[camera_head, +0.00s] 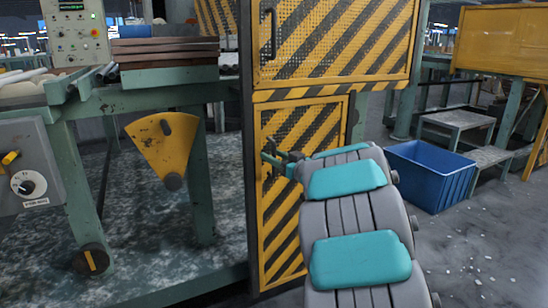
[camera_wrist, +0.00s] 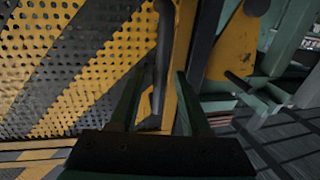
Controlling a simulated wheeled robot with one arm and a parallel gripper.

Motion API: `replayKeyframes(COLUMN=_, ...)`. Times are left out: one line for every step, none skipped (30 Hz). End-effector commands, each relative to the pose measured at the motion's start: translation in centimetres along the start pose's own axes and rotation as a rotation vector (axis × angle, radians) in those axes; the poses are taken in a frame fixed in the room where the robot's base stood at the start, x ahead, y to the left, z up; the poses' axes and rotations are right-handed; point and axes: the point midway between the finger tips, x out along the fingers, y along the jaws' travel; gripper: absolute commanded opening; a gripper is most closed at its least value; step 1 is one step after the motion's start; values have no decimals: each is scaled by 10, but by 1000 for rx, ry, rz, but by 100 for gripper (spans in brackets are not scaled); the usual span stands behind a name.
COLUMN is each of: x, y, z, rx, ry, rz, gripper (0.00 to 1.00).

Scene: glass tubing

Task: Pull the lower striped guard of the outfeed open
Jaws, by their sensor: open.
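The lower striped guard (camera_head: 304,121) is a yellow and black perforated panel, standing shut below the larger upper striped guard (camera_head: 335,40). In the wrist view, which looks turned upside down, the lower guard (camera_wrist: 75,70) fills the left side. A dark upright bar, seemingly its handle (camera_wrist: 162,55), runs along its yellow edge. My gripper (camera_head: 270,157) is at the guard's left edge, partly hidden by my arm. In the wrist view my gripper (camera_wrist: 158,95) is open, with the bar between its two green fingers. I cannot tell whether either finger touches it.
A yellow fan-shaped plate (camera_head: 163,145) hangs on the green bench frame to the left. A grey control box (camera_head: 30,165) is at far left. A blue bin (camera_head: 432,175) and grey steps (camera_head: 458,120) stand at right. White bits litter the open floor.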

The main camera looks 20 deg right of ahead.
Motion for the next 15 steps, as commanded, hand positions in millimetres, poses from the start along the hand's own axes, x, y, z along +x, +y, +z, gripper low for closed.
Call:
replayKeyframes(x=1, y=0, z=0, rx=0, ry=0, rz=0, gripper=47)
replayKeyframes(x=1, y=0, z=0, rx=0, ry=0, rz=0, gripper=47)
replayKeyframes(x=1, y=0, z=0, rx=0, ry=0, rz=0, gripper=47)
replayKeyframes(x=1, y=0, z=0, rx=0, ry=0, rz=1, gripper=47)
replayKeyframes(x=1, y=0, z=0, rx=0, ry=0, rz=1, gripper=47)
replayKeyframes(x=1, y=0, z=0, rx=0, ry=-1, rz=1, gripper=47)
replayKeyframes(x=1, y=0, z=0, rx=0, ry=-1, rz=1, gripper=47)
replayKeyframes(x=1, y=0, z=0, rx=0, ry=-1, rz=1, gripper=44)
replayKeyframes(x=1, y=0, z=0, rx=0, ry=-1, rz=1, gripper=39)
replayKeyframes(x=1, y=0, z=0, rx=0, ry=-1, rz=1, gripper=36)
replayKeyframes(x=1, y=0, z=0, rx=0, ry=-1, rz=1, gripper=33)
replayKeyframes(x=1, y=0, z=0, rx=0, ry=-1, rz=1, gripper=28)
replayKeyframes(x=1, y=0, z=0, rx=0, ry=-1, rz=1, gripper=25)
replayKeyframes(x=1, y=0, z=0, rx=0, ry=-1, rz=1, gripper=21)
replayKeyframes(x=1, y=0, z=0, rx=0, ry=-1, rz=1, gripper=17)
